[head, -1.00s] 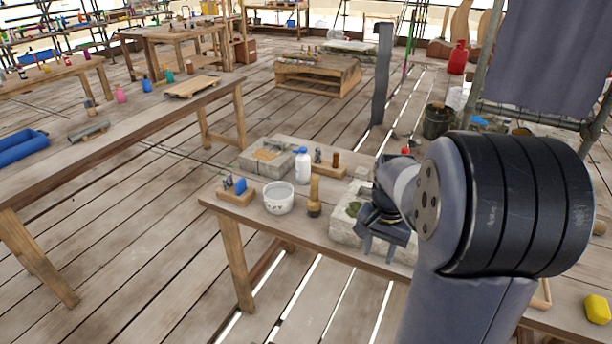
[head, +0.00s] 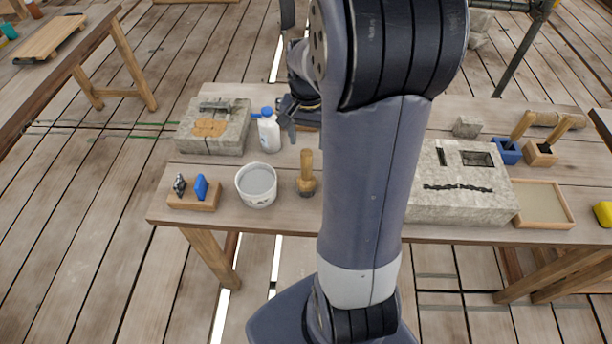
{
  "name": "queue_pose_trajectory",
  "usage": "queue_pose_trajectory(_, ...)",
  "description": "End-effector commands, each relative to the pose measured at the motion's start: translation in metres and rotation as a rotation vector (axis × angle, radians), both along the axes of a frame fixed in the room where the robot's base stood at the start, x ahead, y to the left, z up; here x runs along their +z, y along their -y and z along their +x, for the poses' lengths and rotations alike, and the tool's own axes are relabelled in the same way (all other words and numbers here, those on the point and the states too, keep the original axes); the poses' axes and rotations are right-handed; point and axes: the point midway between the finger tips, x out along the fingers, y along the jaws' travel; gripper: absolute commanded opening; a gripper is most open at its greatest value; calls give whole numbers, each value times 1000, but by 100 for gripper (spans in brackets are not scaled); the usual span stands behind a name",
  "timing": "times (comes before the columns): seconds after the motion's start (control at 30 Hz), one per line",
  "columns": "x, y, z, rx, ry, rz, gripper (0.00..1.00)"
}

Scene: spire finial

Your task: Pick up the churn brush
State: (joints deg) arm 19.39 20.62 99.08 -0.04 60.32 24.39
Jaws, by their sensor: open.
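The churn brush (head: 306,171), as I take it, stands upright on the workbench (head: 258,222), with a tan wooden handle on top and a dark round head at the bottom. It is just right of a white bucket (head: 257,186) of grey contents and left of my arm. My gripper (head: 288,126) is above the bench, farther back than the brush and apart from it. It is open and looks empty; my arm hides part of it.
A white bottle with a blue top (head: 268,133) stands close to my gripper. A stone block (head: 213,128) is at the back left and a wooden holder (head: 194,197) at the front left. A large stone block (head: 463,190) lies right of my arm.

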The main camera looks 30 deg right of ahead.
Motion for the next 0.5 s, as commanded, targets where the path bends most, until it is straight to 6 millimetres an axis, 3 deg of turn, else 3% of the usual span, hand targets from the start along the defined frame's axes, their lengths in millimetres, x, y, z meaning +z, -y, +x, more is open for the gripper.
queue_pose_trajectory(0.13, -25, -1, -1, 0, -5, 2, 52)
queue_pose_trajectory(0.5, -59, -6, -7, 1, -6, 2, 52)
